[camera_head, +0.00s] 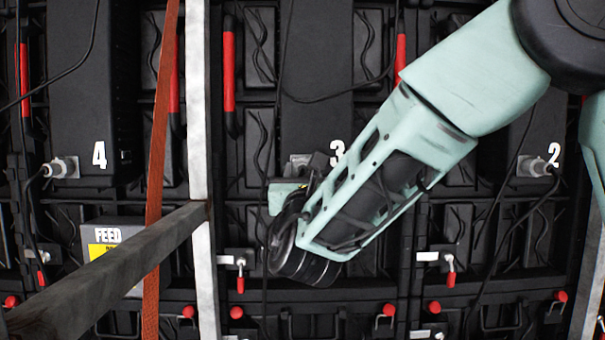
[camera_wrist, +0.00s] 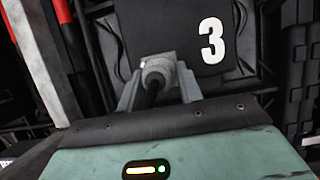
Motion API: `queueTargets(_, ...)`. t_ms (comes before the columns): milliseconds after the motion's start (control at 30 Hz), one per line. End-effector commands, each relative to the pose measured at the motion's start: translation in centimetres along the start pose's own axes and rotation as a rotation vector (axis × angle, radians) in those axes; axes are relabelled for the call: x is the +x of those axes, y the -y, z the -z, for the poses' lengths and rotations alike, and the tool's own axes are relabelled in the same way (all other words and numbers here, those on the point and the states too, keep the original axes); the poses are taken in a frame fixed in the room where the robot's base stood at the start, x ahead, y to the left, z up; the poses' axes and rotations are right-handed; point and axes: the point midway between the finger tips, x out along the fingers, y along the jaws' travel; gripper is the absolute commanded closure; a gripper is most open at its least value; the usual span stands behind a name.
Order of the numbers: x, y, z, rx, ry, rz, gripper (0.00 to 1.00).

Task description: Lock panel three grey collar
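Panel three is the dark panel with a white 3 (camera_head: 336,147), which also shows in the wrist view (camera_wrist: 212,40). Its grey collar (camera_wrist: 157,73) is a round fitting on a grey block, with a black cable (camera_wrist: 148,97) running from it toward me. My gripper (camera_wrist: 160,84) has one grey finger on each side of the collar. I cannot tell whether the fingers touch it. In the head view my gripper (camera_head: 292,187) is at the grey connector (camera_head: 299,159) under panel three, and my wrist hides most of the collar and fingers.
Panel four's connector (camera_head: 62,168) and panel two's connector (camera_head: 533,167) are to the sides. A pale upright post (camera_head: 199,100), an orange strap (camera_head: 160,130) and a slanted grey bar (camera_head: 110,270) stand left of my gripper. Loose black cables hang nearby.

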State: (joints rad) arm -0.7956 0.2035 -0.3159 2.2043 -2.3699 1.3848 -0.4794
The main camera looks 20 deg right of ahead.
Motion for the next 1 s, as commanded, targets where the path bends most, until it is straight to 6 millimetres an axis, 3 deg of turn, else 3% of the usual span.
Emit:
queueTargets(367,-0.19,-0.07,0.47,0.09,0.001,0.037,0.87)
queueTargets(1000,-0.18,-0.43,0.41,0.56,0.001,0.232,0.87)
